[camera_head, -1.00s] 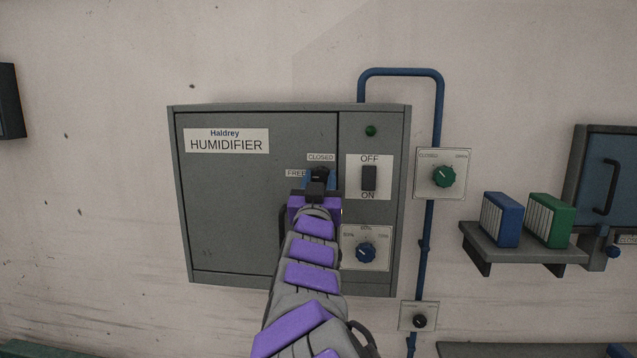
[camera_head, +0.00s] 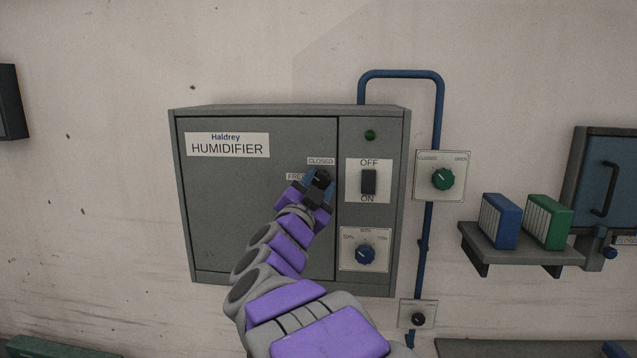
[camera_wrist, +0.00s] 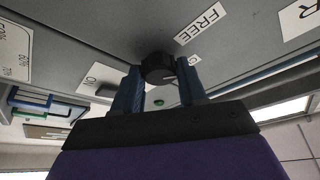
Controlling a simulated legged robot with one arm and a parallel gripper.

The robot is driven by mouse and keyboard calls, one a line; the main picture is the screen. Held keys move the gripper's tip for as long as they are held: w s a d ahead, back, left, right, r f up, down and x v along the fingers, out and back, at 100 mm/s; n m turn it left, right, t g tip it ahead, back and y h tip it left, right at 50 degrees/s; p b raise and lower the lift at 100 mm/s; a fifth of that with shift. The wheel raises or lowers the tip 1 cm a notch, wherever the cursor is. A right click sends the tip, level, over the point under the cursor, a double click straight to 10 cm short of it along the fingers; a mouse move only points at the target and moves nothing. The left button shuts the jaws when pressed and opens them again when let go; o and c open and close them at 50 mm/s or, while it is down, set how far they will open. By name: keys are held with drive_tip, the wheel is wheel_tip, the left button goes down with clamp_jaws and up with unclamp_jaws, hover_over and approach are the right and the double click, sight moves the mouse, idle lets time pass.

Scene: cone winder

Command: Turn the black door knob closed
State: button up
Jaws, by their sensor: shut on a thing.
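The black door knob (camera_head: 322,176) sits on the grey humidifier door (camera_head: 235,220), near the door's right edge. A "CLOSED" label is just above it and a "FREE" label to its left. My gripper (camera_head: 319,182) is at the knob, with my arm reaching up from below. In the wrist view the two blue fingers (camera_wrist: 161,88) stand on either side of the black knob (camera_wrist: 158,68), shut on it. The gripper looks rolled in the body view. The fingers partly hide the knob, and I cannot tell exactly where its pointer stands.
Right of the door are a black OFF/ON switch (camera_head: 369,181), a green lamp (camera_head: 370,135) and a blue dial (camera_head: 365,254). A shelf (camera_head: 520,245) holds a blue and a green box.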

drive_tip(key=m, duration=0.2)
drive_tip(key=m+g+h, duration=0.1)
drive_tip(key=m, duration=0.1)
drive_tip(key=m+g, duration=0.1)
drive_tip(key=m, duration=0.1)
drive_tip(key=shift+a+m+p, duration=0.25)
drive_tip(key=shift+m+p, duration=0.1)
drive_tip(key=shift+m, duration=0.05)
drive_tip(key=m+g, duration=0.2)
drive_tip(key=m, duration=0.2)
drive_tip(key=shift+m+p, duration=0.35)
drive_tip(key=shift+m, duration=0.05)
drive_tip(key=shift+g, duration=0.3)
drive_tip(key=o, duration=1.1)
drive_tip(key=shift+w, duration=0.1)
drive_tip(key=shift+c, duration=0.2)
drive_tip(key=shift+s+r, duration=0.1)
drive_tip(key=shift+s, duration=0.1)
drive_tip(key=b+v, duration=0.2)
drive_tip(key=v, duration=1.5)
drive_tip(key=shift+a+f+h+b, duration=0.25)
drive_tip(key=shift+a+h+b, duration=0.05)
drive_tip(key=shift+a+b, duration=0.1)
